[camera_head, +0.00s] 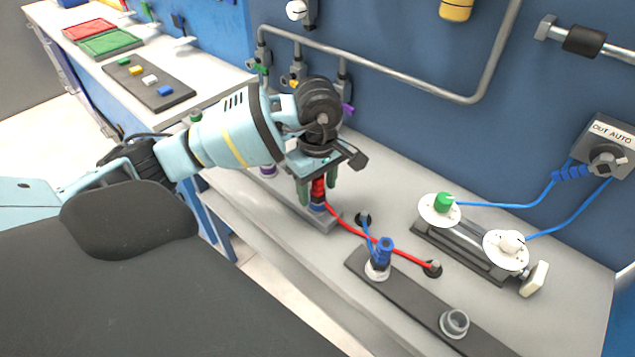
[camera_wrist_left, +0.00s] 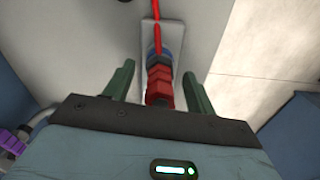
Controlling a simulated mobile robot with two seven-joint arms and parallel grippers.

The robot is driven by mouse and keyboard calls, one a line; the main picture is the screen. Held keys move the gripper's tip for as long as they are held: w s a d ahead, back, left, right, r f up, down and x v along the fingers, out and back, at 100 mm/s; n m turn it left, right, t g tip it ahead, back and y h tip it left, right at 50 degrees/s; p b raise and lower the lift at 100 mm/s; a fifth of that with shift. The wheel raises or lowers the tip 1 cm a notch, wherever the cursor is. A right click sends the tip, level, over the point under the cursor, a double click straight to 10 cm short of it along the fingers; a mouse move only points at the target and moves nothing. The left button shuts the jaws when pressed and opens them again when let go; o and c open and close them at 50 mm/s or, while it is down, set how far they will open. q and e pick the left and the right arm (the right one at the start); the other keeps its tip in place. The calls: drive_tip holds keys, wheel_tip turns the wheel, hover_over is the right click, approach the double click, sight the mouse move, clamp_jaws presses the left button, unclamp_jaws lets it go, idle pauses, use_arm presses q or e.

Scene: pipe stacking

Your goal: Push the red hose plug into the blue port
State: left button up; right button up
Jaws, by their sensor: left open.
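The red hose plug (camera_head: 318,188) stands upright under my left gripper, with its red hose (camera_head: 345,226) running off to the right over the bench. Its lower end meets the blue port (camera_head: 317,207) on a grey strip; I cannot tell how deep it sits. My left gripper (camera_head: 317,190) is open, with one green finger on each side of the plug. In the left wrist view the red plug (camera_wrist_left: 160,85) is between the two spread fingers (camera_wrist_left: 158,88), with gaps on both sides, and the blue port (camera_wrist_left: 160,55) shows just beyond it. My right gripper is not in view.
A blue plug (camera_head: 383,253) stands in a dark strip at the front, with an empty grey socket (camera_head: 454,322) beside it. A purple port (camera_head: 268,171) is left of my gripper. Wall pipes (camera_head: 375,78) and valves are close behind. A two-dial fixture (camera_head: 465,240) stands right.

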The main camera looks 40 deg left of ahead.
use_arm(q)
wheel_tip(320, 180, up, 8)
drive_tip(key=shift+f, duration=0.1)
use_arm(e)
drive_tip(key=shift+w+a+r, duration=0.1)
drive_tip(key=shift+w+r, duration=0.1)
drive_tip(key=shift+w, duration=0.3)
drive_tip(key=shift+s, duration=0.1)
